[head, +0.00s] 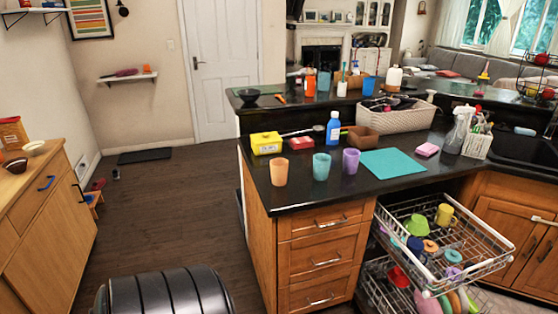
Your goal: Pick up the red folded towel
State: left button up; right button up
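I cannot pick out a red folded towel with certainty. A small reddish item (97,184) lies low by the left wall, too small to make out. A dark pink item (126,72) lies on the wall shelf, also unclear. Neither of my grippers is in view.
The black counter (330,190) holds cups, a yellow box (266,143), a blue bottle (333,129) and a basket (400,120). Pulled-out dish racks (490,262) jut out at lower right. A wooden cabinet (45,230) stands left; the floor (180,200) between is mostly clear.

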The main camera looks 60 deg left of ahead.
aim_at(305, 142)
jog(key=u, duration=1.65)
